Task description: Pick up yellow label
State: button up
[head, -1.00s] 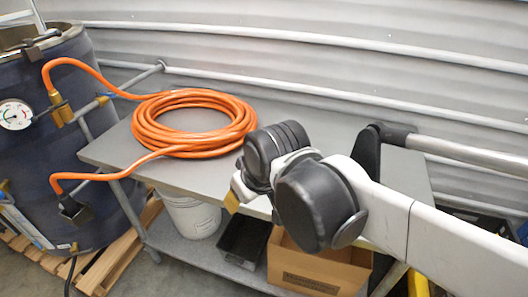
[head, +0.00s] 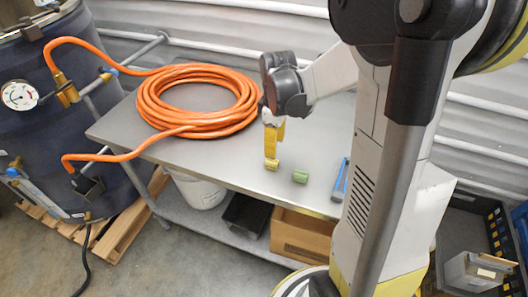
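A small yellow cylinder-like piece (head: 271,165), probably the yellow label, is on the grey table top near its front edge. My gripper (head: 271,154) points down with its yellow fingers directly above or around this piece. The fingers overlap in this view, so I cannot tell whether they are open or shut, or whether they touch the piece. The upper part of the piece is hidden by the fingertips.
A small green cylinder (head: 300,176) lies just right of the yellow piece. A blue-edged item (head: 340,180) is further right, partly hidden by my arm. A coiled orange hose (head: 198,101) covers the table's left part. A cardboard box (head: 300,238) stands on the lower shelf.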

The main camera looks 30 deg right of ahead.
aim_at(272, 161)
jog(key=f+b, duration=0.1)
jog(key=f, duration=0.3)
jog(key=f+b, duration=0.2)
jog(key=f, duration=0.3)
jog(key=shift+w+a+b, duration=0.15)
jog(key=shift+w+b, duration=0.05)
jog(key=shift+b, duration=0.1)
jog(key=shift+r, duration=0.15)
jog(key=c, duration=0.8)
